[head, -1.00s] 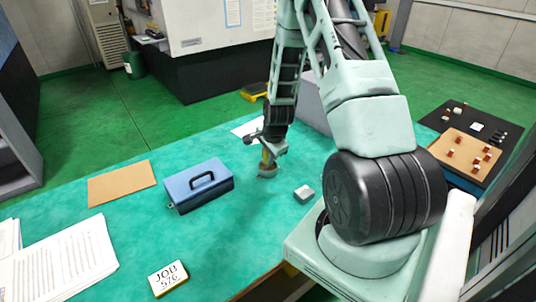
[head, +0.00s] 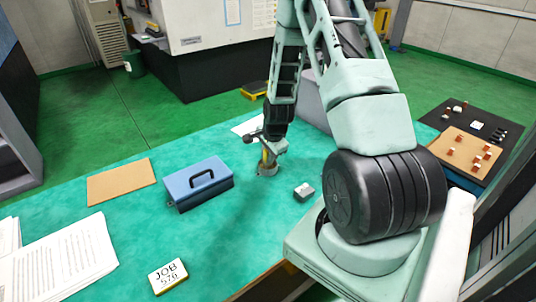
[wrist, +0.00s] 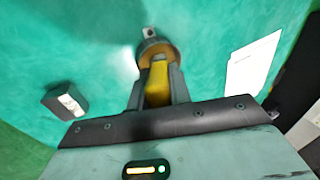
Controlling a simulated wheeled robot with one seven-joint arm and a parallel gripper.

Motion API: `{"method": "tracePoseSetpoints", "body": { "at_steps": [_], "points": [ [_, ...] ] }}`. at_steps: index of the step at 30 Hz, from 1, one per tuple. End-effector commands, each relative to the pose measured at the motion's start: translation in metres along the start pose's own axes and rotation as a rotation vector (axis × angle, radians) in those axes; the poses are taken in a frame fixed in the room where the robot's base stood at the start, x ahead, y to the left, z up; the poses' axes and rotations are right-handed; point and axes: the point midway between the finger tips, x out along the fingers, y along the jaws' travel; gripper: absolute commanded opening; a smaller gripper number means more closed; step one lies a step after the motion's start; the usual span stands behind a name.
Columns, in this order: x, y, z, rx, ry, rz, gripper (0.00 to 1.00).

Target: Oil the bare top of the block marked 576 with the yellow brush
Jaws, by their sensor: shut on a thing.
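My gripper (head: 270,149) is shut on the yellow brush (head: 267,158), over the far right part of the green bench. In the wrist view the brush handle (wrist: 158,80) runs between the fingers towards a round grey pot (wrist: 152,46) with a yellowish inside. The pot (head: 267,170) is right below the brush in the head view; the bristles are hidden, so I cannot tell how deep they sit. A small grey block (head: 304,192) lies to the right and nearer. It shows in the wrist view (wrist: 65,101) with a pale marked face, its number unreadable.
A card (head: 168,276) reading JOB 576 lies at the front edge. A blue toolbox (head: 198,186), a brown board (head: 122,182) and papers (head: 70,262) lie to the left. A white sheet (head: 246,127) lies behind my gripper. The bench between toolbox and block is clear.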

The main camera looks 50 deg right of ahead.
Motion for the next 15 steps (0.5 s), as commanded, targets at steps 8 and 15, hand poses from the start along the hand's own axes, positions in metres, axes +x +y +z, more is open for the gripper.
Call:
{"method": "tracePoseSetpoints", "body": {
  "at_steps": [8,15],
  "points": [
    [0.0036,0.0010,0.0002,0.000,0.000,0.000,0.00],
    [0.0062,0.0017,0.0003,0.000,0.000,0.000,0.00]
  ]
}}
